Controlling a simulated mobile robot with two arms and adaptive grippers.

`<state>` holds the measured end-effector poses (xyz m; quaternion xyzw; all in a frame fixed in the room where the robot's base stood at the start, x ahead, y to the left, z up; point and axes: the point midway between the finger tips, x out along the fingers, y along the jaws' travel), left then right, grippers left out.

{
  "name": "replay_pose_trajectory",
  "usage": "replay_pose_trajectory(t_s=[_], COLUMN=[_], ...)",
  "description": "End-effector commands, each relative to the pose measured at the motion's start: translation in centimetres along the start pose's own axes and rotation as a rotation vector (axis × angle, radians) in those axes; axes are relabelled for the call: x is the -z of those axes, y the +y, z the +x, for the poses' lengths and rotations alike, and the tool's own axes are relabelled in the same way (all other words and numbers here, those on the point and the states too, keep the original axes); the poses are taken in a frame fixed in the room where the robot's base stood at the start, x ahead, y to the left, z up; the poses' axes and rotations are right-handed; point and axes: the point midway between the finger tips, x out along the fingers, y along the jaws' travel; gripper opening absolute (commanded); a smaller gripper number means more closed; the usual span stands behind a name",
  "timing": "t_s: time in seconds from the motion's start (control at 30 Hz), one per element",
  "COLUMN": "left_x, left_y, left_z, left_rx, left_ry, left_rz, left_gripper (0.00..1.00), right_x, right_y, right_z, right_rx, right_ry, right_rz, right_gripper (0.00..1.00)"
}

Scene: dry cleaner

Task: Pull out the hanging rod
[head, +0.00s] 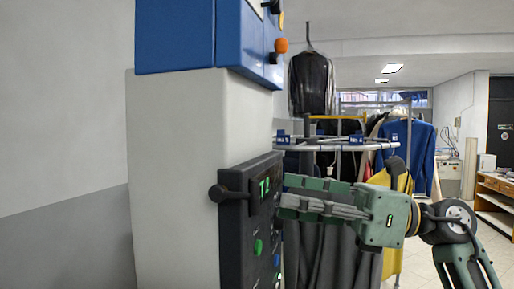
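The task's hanging rod is not clearly identifiable. A pale curved rail (345,147) with blue tags runs out to the right from behind the machine, with dark clothing below it. My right gripper (284,197) reaches in from the right, below this rail, with its fingers pointing left. The two fingers are apart with a gap between them, and I see nothing held. Their tips end beside the right edge of the black control panel (240,225); contact cannot be told. My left gripper is not in view.
A tall white machine (180,170) with a blue top (180,35) fills the left centre. A black knob (217,193) sticks out from its panel. A dark jacket (311,83) and a blue garment (405,150) hang behind. Open floor and a wooden shelf (497,195) lie right.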

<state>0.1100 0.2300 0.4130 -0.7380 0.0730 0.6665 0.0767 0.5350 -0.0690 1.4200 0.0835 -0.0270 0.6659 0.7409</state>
Motion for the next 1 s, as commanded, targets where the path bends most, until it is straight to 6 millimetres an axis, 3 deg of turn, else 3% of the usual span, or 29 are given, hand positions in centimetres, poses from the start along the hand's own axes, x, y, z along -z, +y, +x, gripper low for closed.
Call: replay_pose_trajectory(t_s=[0.03,0.23,0.7,1.0], left_x=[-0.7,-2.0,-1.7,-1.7], left_y=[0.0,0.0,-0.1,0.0], left_z=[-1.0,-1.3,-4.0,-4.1], left_rx=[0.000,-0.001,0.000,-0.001], left_ry=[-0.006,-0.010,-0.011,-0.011], left_rz=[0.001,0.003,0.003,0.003], left_gripper=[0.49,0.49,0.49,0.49], right_x=[-1.3,-1.2,-0.3,0.1], right_y=[0.1,0.0,0.0,-0.1], right_z=[-0.1,0.0,6.5,7.2], right_rx=[0.006,0.012,0.011,0.012], right_ry=[0.056,0.155,0.152,0.152], right_rz=[-0.037,-0.089,-0.087,-0.088], right_gripper=[0.20,0.20,0.20,0.20])
